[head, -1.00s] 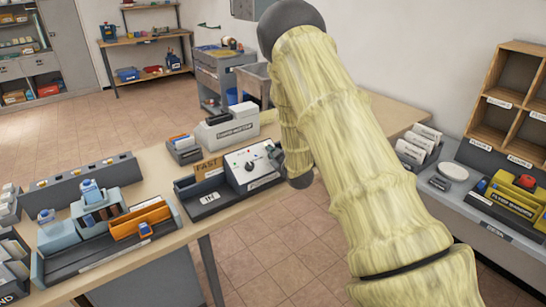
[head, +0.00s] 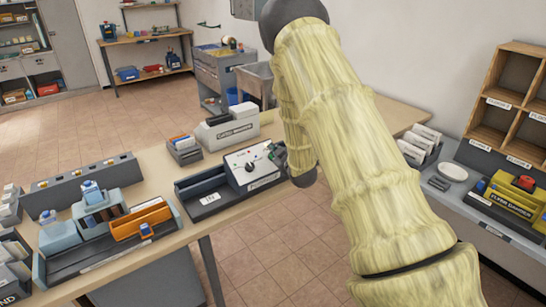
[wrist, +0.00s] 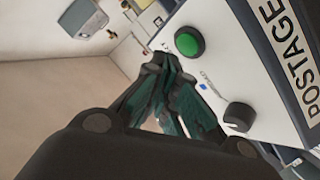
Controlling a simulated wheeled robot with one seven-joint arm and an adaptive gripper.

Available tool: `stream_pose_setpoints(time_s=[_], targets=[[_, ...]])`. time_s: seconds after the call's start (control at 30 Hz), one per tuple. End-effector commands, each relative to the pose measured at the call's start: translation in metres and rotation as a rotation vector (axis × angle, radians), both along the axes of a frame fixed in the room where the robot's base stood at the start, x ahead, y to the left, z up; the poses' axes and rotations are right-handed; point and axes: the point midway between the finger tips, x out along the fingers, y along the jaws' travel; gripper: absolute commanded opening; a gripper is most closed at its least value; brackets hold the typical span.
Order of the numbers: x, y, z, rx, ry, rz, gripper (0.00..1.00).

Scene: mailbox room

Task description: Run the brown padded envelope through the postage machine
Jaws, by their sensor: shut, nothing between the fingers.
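The postage machine (head: 240,158) stands on the wooden table, a white-topped unit with a dark feed tray (head: 190,197) at its left. The wrist view shows its POSTAGE front (wrist: 286,75), a green button (wrist: 187,43) and a dark knob (wrist: 239,116). My gripper (head: 277,156) is at the machine's right end, partly hidden by my arm. In the wrist view my gripper (wrist: 160,62) is shut and empty, its tips close beside the green button; I cannot tell whether they touch. I do not see the brown padded envelope; my arm hides the area right of the machine.
A grey labelled unit (head: 228,128) and a small card holder (head: 184,149) stand behind the machine. An orange sorter (head: 142,220) in a dark tray is at the left. A grey counter (head: 490,238) with a yellow device (head: 512,198) is at the right. Tiled floor lies between.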

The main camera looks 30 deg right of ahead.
Motion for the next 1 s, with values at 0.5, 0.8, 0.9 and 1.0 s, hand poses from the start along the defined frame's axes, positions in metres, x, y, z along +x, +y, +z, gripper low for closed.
stream_pose_setpoints(time_s=[0.5, 0.8, 0.9, 1.0], targets=[[-0.021, -0.002, 0.034, 0.001, -0.001, -0.001, 0.0], [-0.023, -0.002, 0.035, 0.0, 0.0, 0.0, 0.0], [-0.023, -0.002, 0.035, 0.0, 0.0, 0.0, 0.0], [-0.023, -0.002, 0.035, 0.0, 0.0, 0.0, 0.0]])
